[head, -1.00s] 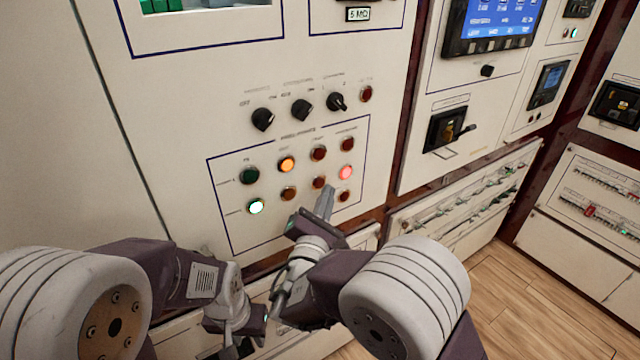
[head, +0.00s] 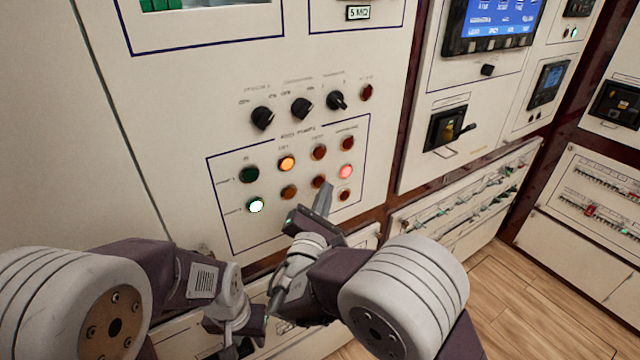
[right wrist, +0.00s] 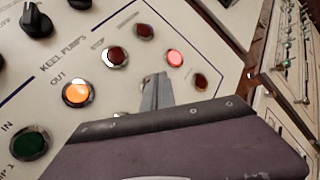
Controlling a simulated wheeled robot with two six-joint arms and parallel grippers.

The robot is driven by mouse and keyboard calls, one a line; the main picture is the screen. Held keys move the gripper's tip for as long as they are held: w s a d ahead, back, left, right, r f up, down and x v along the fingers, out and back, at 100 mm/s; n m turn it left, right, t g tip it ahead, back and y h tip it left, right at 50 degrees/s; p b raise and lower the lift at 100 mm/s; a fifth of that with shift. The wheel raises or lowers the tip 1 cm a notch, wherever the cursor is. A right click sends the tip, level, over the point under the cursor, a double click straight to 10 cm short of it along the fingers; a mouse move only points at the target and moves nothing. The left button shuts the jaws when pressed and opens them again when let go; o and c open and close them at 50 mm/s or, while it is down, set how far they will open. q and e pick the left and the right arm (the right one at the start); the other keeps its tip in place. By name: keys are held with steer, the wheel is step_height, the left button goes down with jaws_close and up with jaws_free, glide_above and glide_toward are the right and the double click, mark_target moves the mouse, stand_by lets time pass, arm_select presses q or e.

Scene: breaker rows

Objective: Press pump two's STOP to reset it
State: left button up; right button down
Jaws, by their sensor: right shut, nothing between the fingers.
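The keel pumps panel (head: 232,228) has two rows of round buttons. The lower row holds a lit green button (head: 256,205), a dark amber one (head: 289,192), a dark red one (head: 318,181) in the third column, taken as pump two's STOP, and a lit red lamp (head: 345,172). My right gripper (head: 325,190) is shut and empty, its tip just beside that third button in the head view. In the right wrist view the shut fingers (right wrist: 158,84) largely cover that button; contact cannot be told. My left gripper (head: 238,346) is low at left, its jaws unclear.
The upper row has a dark green button (head: 249,175), a lit amber one (head: 287,164) and two dark red ones. A separate red button (head: 344,195) sits below the lit red lamp. Black rotary knobs (head: 301,110) are above. Wooden floor (head: 520,300) lies at right.

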steer(key=shift+w+a, duration=0.3)
steer(key=shift+w, duration=0.1)
stand_by(0.8)
steer(key=shift+s+d, duration=0.1)
steer(key=shift+s, duration=0.05)
steer(key=shift+s+d+b, duration=0.4)
steer(key=shift+s+b, duration=0.1)
steer(key=shift+s, duration=0.05)
steer(key=shift+s, duration=0.1)
steer(key=s+d+b, duration=0.1)
steer(key=s, duration=0.1)
steer(key=s+d, duration=0.1)
steer(key=d, duration=0.1)
steer(key=shift+s+b, duration=0.35)
steer(key=shift+s, duration=0.05)
stand_by(0.4)
